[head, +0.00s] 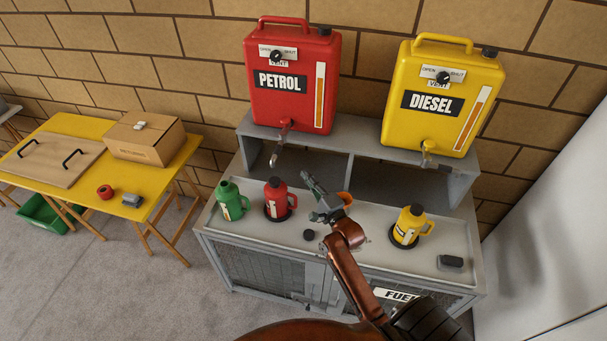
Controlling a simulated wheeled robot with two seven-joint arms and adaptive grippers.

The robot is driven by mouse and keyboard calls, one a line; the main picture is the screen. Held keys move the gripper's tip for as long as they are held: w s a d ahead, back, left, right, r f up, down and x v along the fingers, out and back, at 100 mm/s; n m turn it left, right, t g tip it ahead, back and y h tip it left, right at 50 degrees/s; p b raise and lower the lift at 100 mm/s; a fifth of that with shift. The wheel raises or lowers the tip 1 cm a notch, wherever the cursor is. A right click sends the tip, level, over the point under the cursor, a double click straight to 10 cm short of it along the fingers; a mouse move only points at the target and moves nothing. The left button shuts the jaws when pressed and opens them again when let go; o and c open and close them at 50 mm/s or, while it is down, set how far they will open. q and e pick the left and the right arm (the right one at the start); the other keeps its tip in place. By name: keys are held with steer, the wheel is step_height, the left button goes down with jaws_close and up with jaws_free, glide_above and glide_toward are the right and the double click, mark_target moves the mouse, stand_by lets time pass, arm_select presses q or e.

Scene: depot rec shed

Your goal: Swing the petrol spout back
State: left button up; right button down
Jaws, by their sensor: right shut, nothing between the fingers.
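The red petrol tank (291,105) stands on the raised shelf of the fuel bench, against the brick wall. Its spout (279,146) comes out low on the front and points down and slightly left, with its end above and behind the red can (275,197). That can stands upright on a dark round base. My right gripper (308,178) is shut and empty. In the picture it is to the right of the spout and the red can, apart from both. My left gripper is out of view.
The yellow diesel tank (442,98) with its own spout stands to the right. A green can (230,201), a yellow can (409,226), a black cap (309,235) and a dark block (451,262) are on the bench top (350,254). An orange item (345,198) is partly hidden behind my gripper.

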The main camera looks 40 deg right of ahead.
mark_target(278, 153)
steer(key=w+a+r, duration=0.1)
steer(key=w, duration=0.9)
steer(key=shift+w+a+r+p, duration=0.2)
steer(key=shift+w+a+p, duration=0.1)
steer(key=shift+a+p, duration=0.15)
